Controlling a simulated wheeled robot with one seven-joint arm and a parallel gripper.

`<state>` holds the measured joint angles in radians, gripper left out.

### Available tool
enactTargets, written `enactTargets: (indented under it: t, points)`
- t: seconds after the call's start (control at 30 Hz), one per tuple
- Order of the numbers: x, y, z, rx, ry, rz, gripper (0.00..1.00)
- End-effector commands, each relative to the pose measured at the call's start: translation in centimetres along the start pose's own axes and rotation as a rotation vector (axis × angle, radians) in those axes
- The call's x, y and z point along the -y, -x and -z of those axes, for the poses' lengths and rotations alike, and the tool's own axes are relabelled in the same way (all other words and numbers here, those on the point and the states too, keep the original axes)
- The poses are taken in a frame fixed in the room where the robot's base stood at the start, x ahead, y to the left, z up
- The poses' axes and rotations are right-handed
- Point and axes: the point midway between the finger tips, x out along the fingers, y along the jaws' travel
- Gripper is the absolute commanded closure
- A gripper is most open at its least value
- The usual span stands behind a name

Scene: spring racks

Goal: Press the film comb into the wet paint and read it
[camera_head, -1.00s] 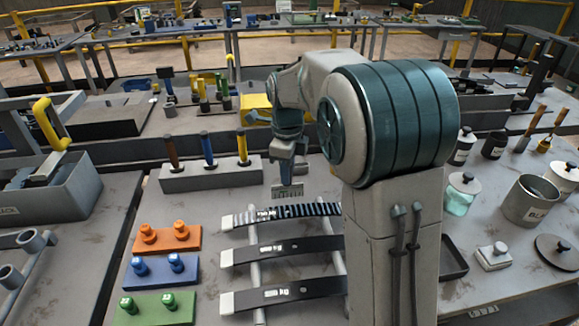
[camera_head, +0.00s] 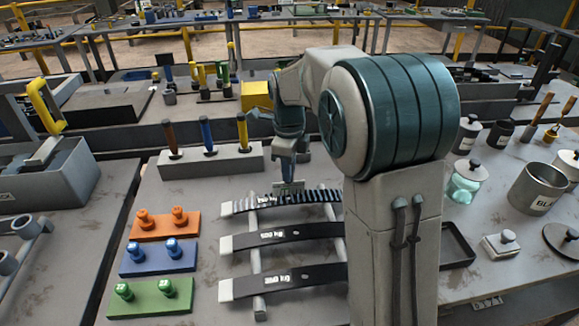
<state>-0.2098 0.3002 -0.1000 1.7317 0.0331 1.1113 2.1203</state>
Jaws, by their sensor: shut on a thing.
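My gripper (camera_head: 287,178) points down over the top strip of the rack and is shut on the film comb (camera_head: 288,188), a small pale toothed plate. The comb's lower edge is at the top strip (camera_head: 280,202), which is black with pale ridges or stripes. I cannot tell whether the comb touches its surface. Two smooth black strips, the middle one (camera_head: 283,236) and the bottom one (camera_head: 285,284), lie below it on the rack. Each strip has a white left end and a small white label. My arm hides the strips' right ends.
A grey block (camera_head: 211,162) holds brown, blue and yellow handled tools behind the rack. Orange (camera_head: 165,227), blue (camera_head: 158,258) and green (camera_head: 150,297) plates with knobs lie left. Jars and a metal pot (camera_head: 537,188) stand right.

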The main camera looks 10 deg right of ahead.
Motion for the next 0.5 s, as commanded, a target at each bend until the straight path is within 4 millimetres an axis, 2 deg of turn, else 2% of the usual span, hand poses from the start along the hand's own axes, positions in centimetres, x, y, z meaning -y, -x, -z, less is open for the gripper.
enactTargets:
  t: [0.5]
  points:
    - [0.01,-0.41,0.01,0.0,0.0,0.0,0.96]
